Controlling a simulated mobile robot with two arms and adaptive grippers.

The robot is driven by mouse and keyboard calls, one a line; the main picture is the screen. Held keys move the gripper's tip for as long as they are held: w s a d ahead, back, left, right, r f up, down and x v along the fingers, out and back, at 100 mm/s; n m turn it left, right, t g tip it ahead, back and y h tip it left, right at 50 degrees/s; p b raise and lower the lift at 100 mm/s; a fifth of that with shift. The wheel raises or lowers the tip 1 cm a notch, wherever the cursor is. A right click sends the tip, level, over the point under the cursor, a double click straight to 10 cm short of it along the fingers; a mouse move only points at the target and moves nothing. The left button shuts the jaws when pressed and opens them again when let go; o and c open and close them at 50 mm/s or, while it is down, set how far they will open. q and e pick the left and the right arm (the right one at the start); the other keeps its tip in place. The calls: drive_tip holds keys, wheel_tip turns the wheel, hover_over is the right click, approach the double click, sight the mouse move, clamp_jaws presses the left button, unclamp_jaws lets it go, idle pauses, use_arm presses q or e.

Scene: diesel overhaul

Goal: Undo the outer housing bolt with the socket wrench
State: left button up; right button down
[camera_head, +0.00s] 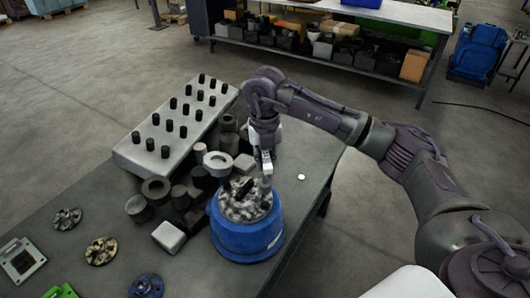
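A blue round housing (247,240) stands near the front of the dark table, with a rough grey metal part (249,206) in its top. A small dark piece (240,186) shows on the grey part; I cannot tell whether it is a bolt or part of a tool. My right gripper (266,175) points down at the back right rim of the housing, close above or beside the grey part. Its fingers are too small to tell whether they are open or hold anything. I cannot make out a socket wrench. My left gripper is not in view.
A pale slab (150,154) with several black pegs lies at the back left. Rings, cylinders and a white block (168,236) crowd the housing's left side. Several flanges (101,251) lie front left. A small white disc (301,177) lies on otherwise clear table to the right.

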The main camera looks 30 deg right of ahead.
sight(265, 182)
drive_tip(key=m, duration=0.2)
drive_tip(key=m+p, duration=0.1)
drive_tip(key=m, duration=0.2)
drive_tip(key=shift+f+m+p, duration=0.25)
drive_tip(key=shift+m+p, duration=0.15)
drive_tip(key=m, duration=0.1)
drive_tip(key=m+p, duration=0.1)
drive_tip(key=m, duration=0.1)
drive_tip(key=shift+f, duration=0.25)
drive_tip(key=m, duration=0.2)
drive_tip(key=m+p, duration=0.1)
drive_tip(key=m, duration=0.2)
drive_tip(key=shift+f+m, duration=0.35)
drive_tip(key=shift+m, duration=0.05)
drive_tip(key=m+p, duration=0.1)
drive_tip(key=m, duration=0.1)
drive_tip(key=m+p, duration=0.1)
drive_tip(key=m, duration=0.2)
drive_tip(key=shift+f, duration=0.35)
wheel_tip(265, 182, down, 2)
drive_tip(key=shift+f+b, duration=0.1)
drive_tip(key=shift+b, duration=0.75)
drive_tip(key=shift+w+f+b, duration=0.1)
drive_tip(key=shift+f+b, duration=0.25)
drive_tip(key=shift+f, duration=0.3)
drive_tip(key=shift+f, duration=0.1)
